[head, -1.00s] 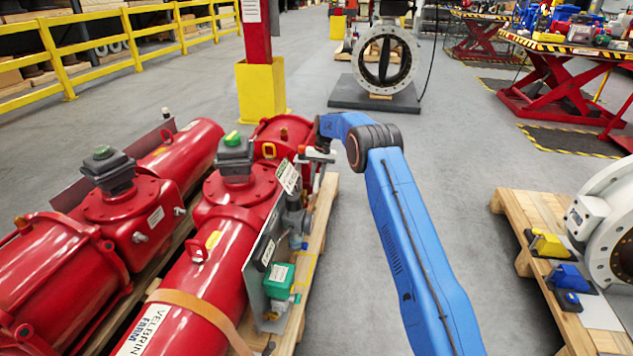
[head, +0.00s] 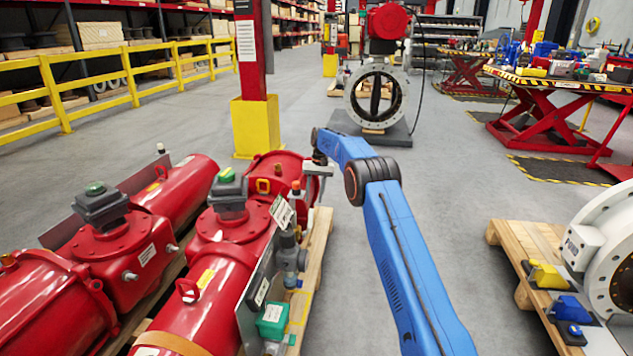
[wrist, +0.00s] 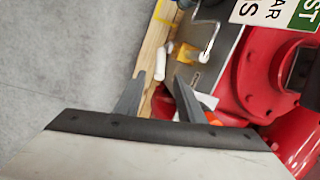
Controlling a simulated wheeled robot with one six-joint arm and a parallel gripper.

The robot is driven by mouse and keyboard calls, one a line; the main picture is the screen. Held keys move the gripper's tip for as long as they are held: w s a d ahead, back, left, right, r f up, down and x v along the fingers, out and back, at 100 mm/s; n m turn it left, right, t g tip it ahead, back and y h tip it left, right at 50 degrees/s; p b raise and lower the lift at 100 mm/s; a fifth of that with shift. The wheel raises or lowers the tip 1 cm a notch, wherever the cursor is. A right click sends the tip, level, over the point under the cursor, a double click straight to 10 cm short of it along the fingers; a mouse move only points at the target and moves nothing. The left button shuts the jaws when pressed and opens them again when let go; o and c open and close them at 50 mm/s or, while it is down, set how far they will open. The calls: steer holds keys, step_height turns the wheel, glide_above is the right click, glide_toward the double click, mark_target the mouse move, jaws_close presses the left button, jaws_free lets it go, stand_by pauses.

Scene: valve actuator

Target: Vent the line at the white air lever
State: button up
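A short white handle (wrist: 160,62), which looks like the white air lever, shows in the wrist view beyond and between my fingertips. My gripper (wrist: 155,82) is open, its two grey fingers apart with nothing between them. In the head view my gripper (head: 312,183) hangs at the end of the blue arm, beside the panel of the near red actuator (head: 225,235). It is small there, and the lever is hard to pick out behind it. Whether a finger touches the lever cannot be told.
A green box (head: 272,320) sits lower on the panel. A red column with yellow base (head: 255,125) stands behind.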

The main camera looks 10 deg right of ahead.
steer(key=v, duration=0.7)
steer(key=shift+r, duration=0.2)
steer(key=shift+w, duration=0.1)
